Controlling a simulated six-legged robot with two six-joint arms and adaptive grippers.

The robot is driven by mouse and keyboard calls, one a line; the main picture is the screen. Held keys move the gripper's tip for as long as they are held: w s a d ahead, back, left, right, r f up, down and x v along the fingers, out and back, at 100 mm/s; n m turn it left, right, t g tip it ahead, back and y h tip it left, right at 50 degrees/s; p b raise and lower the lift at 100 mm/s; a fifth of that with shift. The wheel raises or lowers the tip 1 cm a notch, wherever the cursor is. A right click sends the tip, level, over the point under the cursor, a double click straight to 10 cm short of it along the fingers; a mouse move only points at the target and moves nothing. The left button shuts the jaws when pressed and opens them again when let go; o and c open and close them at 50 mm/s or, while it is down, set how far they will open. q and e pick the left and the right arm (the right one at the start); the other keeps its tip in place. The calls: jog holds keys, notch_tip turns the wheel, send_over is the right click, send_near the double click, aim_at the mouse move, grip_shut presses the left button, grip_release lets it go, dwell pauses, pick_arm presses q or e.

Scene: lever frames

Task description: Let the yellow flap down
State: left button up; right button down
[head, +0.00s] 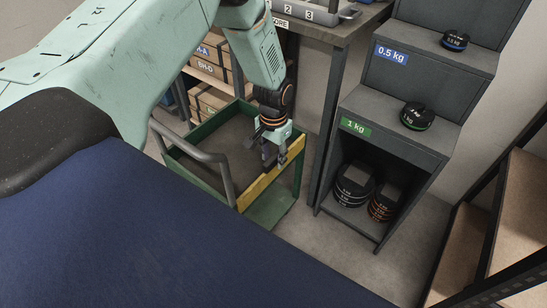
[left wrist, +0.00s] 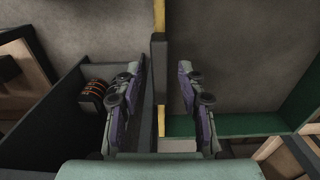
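The yellow flap (head: 262,184) stands upright along the right side of the green cart (head: 185,150) in the head view. In the left wrist view I see its yellow edge (left wrist: 159,16) end-on as a thin strip, with a dark grey block (left wrist: 159,55) on it. My left gripper (head: 271,160) points down at the flap's upper edge. In the left wrist view its fingers are apart, one on each side of the flap and block, with gaps on both sides. My left gripper and wrist hide part of the flap in the head view. My right gripper is not in view.
A grey stepped rack (head: 400,112) with round weights stands right of the cart, with some floor between. A workbench (head: 335,28) and shelved boxes (head: 209,64) are behind. The cart's grey push handle (head: 222,170) curves up at its near side.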

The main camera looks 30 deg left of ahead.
pick_arm(q)
jog(key=shift+c, duration=0.5)
grip_shut()
